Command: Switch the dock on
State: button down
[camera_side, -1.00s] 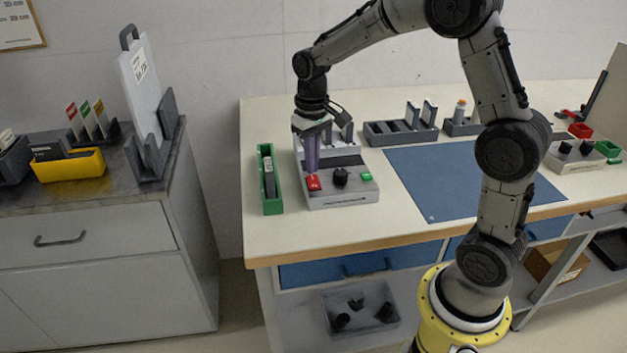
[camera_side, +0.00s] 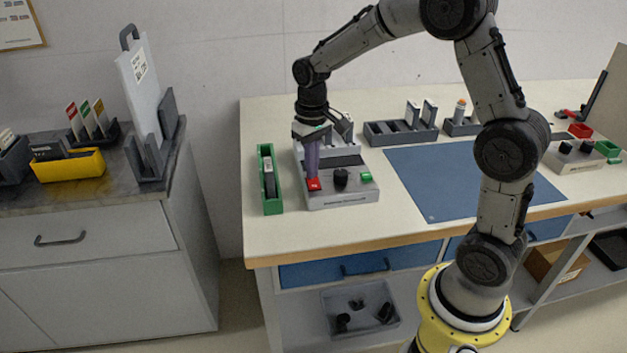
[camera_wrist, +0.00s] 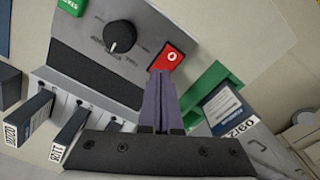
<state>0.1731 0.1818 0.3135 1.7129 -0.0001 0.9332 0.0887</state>
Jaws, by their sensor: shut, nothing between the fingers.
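The dock (camera_side: 345,197) is a light grey box near the left front of the bench, with a red switch (camera_side: 313,184) at its left, a black knob (camera_side: 340,178) in the middle and a green button (camera_side: 366,177) at the right. My gripper (camera_side: 313,174) is shut and empty, its purple fingers pointing down at the red switch. In the wrist view the fingertips (camera_wrist: 161,75) overlap the edge of the red switch (camera_wrist: 169,57), which bears a white mark. The knob (camera_wrist: 121,37) and green button (camera_wrist: 72,5) are clear of the fingers. I cannot tell how firmly the fingertips touch.
A green holder (camera_side: 267,180) with a dark card stands just left of the dock. Slots with labelled cards (camera_wrist: 68,133) lie behind the knob. A blue mat (camera_side: 440,185) lies to the right. Grey racks (camera_side: 400,130) stand behind it.

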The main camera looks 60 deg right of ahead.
jog(key=shift+f, duration=0.2)
jog(key=shift+r, duration=3.55)
notch_tip(320, 180, up, 5)
jog(key=t, duration=0.1)
send_over(314, 185)
jog(key=s+a+r+n+t, duration=0.1)
jog(key=s+a+r+t, duration=0.15)
jog(key=s+r, duration=0.45)
jog(key=s+a+f+n+t, duration=0.1)
jog(key=s+f, duration=0.2)
jog(key=s, duration=0.4)
jog(key=s+a+f+n+t, duration=0.1)
jog(key=s+f, duration=0.3)
jog(key=s, duration=0.3)
jog(key=shift+a+f, duration=0.25)
jog(key=shift+f, duration=0.05)
